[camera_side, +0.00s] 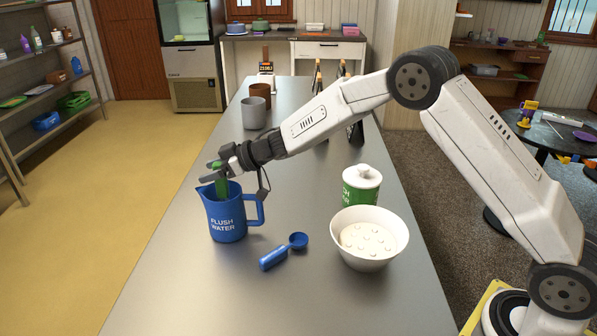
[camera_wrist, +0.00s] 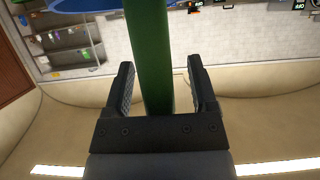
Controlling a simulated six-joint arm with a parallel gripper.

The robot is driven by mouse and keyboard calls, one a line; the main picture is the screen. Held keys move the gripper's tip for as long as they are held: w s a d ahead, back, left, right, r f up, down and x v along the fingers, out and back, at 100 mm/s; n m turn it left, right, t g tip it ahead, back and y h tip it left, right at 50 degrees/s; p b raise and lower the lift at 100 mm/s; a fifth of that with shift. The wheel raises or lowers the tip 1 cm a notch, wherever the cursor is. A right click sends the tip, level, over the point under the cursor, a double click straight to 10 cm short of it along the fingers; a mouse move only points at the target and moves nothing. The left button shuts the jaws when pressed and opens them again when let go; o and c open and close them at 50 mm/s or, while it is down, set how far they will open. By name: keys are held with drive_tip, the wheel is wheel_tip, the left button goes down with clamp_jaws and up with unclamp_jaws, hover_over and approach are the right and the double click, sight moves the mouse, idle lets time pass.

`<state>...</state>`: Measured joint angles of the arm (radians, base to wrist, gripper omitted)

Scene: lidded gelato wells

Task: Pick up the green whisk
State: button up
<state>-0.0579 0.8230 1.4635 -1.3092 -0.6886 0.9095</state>
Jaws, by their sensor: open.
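A green handle, likely the green whisk (camera_side: 221,186), stands in the blue "FLUSH WATER" pitcher (camera_side: 227,216) on the counter. Its lower part is hidden inside the pitcher. My gripper (camera_side: 215,172) is at the upper part of the handle, just above the pitcher's rim. In the wrist view the green handle (camera_wrist: 150,50) passes between the two black fingers of my gripper (camera_wrist: 160,90), with a gap on each side. The pitcher's blue rim (camera_wrist: 75,16) shows at the top left there.
A blue scoop (camera_side: 284,251) lies right of the pitcher. A white bowl (camera_side: 383,260) and a green-and-white canister (camera_side: 361,187) stand farther right. A grey cup (camera_side: 254,113) and a brown cup (camera_side: 260,92) stand behind. The grey counter's (camera_side: 180,290) front left is clear.

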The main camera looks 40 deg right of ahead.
idle(0.3)
clamp_jaws()
wheel_tip(320, 180, up, 10)
idle(0.9)
drive_tip(key=shift+r, duration=0.1)
idle(0.4)
